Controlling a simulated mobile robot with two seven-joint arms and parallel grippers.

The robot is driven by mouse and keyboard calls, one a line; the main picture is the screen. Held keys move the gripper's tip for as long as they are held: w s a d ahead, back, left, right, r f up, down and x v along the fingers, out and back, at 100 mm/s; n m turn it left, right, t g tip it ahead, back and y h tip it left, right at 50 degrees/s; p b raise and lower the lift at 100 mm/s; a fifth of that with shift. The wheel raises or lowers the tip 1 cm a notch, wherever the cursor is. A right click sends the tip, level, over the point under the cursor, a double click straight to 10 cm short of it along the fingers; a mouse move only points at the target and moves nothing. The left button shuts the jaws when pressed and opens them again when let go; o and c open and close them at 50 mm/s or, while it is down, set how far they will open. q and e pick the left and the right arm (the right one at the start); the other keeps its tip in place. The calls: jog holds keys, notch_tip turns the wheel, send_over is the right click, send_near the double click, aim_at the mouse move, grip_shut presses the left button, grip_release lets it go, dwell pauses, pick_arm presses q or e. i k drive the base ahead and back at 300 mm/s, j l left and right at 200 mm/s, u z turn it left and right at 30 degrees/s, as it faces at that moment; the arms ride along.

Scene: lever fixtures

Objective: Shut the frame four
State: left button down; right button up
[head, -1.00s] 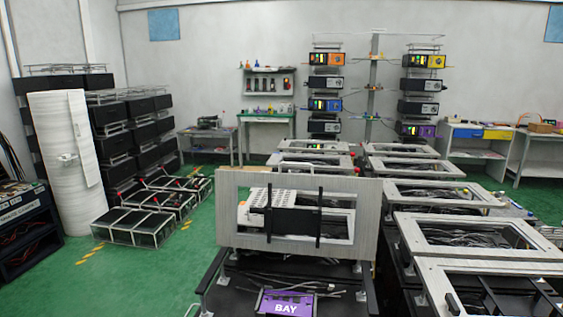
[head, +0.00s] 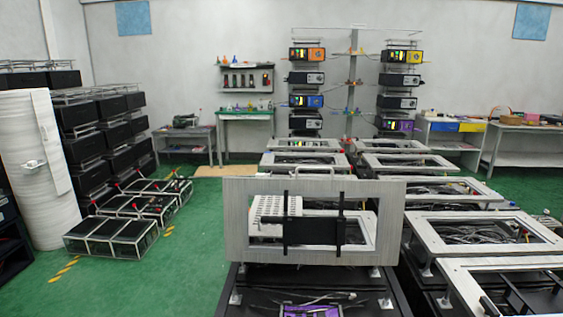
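A grey rectangular frame (head: 235,225) stands upright, in the raised position, at the lower middle of the head view. It has a wide opening, and dark bars (head: 313,232) cross the opening. A white perforated part (head: 268,212) shows through it at the left. Below is a dark bay (head: 262,284) with cables and a purple label (head: 312,311), cut off by the bottom edge. No number is readable, so I cannot tell which frame is four. Neither of my grippers is in view.
Other grey frames lie flat behind and to the right, such as one at the right (head: 428,239). Low wire-caged boxes (head: 110,238) stand at the left. A white roll (head: 38,170) stands at the far left. Green floor is clear left of the upright frame.

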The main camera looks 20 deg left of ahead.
aim_at(306, 230)
jog(key=i+j, duration=0.1)
jog(key=j, duration=0.8)
jog(key=i+j, duration=0.1)
jog(key=j, duration=1.75)
jog(key=i+j, duration=0.15)
jog(key=j, duration=0.75)
jog(key=i+j, duration=0.1)
jog(key=j, duration=0.8)
jog(key=j+z, duration=0.1)
jog(key=z, duration=2.2)
